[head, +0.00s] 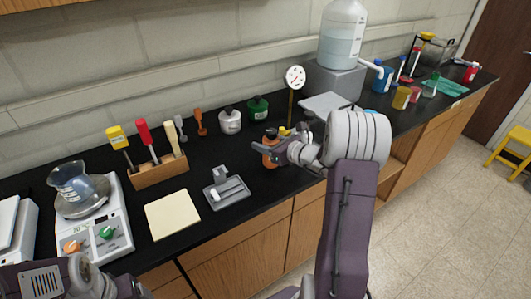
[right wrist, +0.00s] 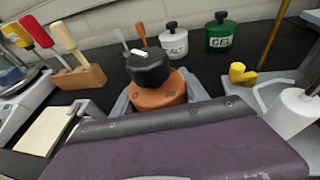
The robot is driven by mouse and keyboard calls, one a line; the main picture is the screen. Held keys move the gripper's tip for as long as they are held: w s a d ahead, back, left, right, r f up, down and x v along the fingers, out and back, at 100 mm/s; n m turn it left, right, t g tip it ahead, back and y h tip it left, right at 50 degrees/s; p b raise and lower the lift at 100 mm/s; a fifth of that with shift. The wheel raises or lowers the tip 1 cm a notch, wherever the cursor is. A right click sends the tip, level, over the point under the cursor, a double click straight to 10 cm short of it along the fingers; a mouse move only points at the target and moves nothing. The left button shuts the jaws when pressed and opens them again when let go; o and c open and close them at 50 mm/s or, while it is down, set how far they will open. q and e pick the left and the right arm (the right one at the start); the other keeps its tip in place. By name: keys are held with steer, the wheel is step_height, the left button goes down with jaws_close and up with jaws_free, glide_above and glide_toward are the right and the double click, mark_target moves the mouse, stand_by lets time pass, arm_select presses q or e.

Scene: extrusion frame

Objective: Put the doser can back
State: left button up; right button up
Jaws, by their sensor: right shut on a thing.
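The doser can is orange with a black knob-like top. It shows in the head view (head: 270,156) near the counter's front part, and close up in the right wrist view (right wrist: 158,97), with numbers on its orange body. My right gripper (head: 268,150) is shut on the can, its grey fingers at the can's sides in the right wrist view. The can looks about upright; its bottom is hidden in the right wrist view, so I cannot tell whether it touches the counter. Only links of my left arm show at the lower left; its gripper is out of view.
A white canister (head: 230,121) and a green canister (head: 258,107) stand behind. A tool block (head: 160,170), cream pad (head: 173,214) and small grey tray (head: 214,203) lie left. A dial gauge (head: 295,77) stands behind my right gripper. Black counter is bare between tray and canisters.

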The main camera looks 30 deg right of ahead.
steer(key=shift+s+f, duration=0.1)
steer(key=shift+f, duration=0.25)
step_height(320, 180, down, 3)
steer(key=shift+a, duration=0.1)
steer(key=shift+w+f, duration=0.2)
steer(key=shift+s, duration=0.1)
steer(key=shift+f+b, duration=0.15)
steer(key=shift+b, duration=0.15)
steer(key=o, duration=1.5)
